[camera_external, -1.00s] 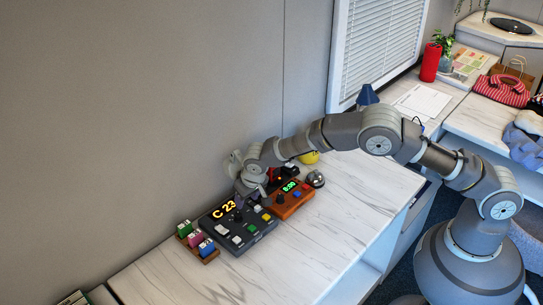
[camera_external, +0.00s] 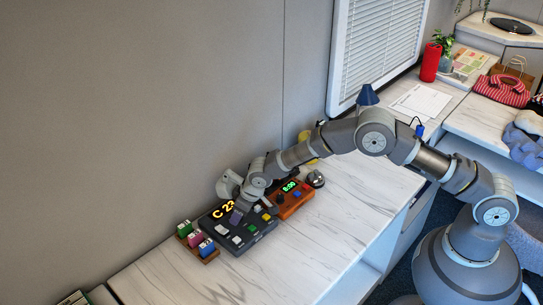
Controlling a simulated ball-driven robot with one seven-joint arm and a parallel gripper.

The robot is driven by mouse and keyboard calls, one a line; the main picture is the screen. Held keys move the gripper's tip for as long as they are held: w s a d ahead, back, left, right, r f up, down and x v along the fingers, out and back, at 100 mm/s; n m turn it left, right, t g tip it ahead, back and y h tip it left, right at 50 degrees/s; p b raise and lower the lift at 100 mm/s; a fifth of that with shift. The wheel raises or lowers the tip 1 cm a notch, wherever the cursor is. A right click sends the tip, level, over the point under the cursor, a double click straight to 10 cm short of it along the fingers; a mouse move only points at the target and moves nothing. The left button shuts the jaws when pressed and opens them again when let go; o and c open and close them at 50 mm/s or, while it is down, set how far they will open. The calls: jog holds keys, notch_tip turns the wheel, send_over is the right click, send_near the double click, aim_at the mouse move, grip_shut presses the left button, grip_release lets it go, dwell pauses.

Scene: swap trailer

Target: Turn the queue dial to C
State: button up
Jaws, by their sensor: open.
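The dark queue console (camera_external: 240,243) stands on the marble counter. My gripper (camera_external: 237,214) is over the console's upper part, in front of the display's right side. It is open, with nothing seen between its fingers. The queue dial cannot be made out; my gripper and wrist hide that part of the console. Whether my fingers touch it cannot be told.
An orange box (camera_external: 296,204) with a green display adjoins the console on the right. A silver bell (camera_external: 315,179) is beyond it. A small rack (camera_external: 198,244) of coloured items stands close on the left. The wall is behind; the counter's front (camera_external: 318,245) is clear.

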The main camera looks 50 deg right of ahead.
grip_shut()
jog(key=shift+n, duration=0.7)
grip_release()
jog(key=p+v, duration=0.3)
jog(key=v, duration=0.4)
jog(key=shift+d+r, duration=0.25)
jog(key=shift+r, duration=0.05)
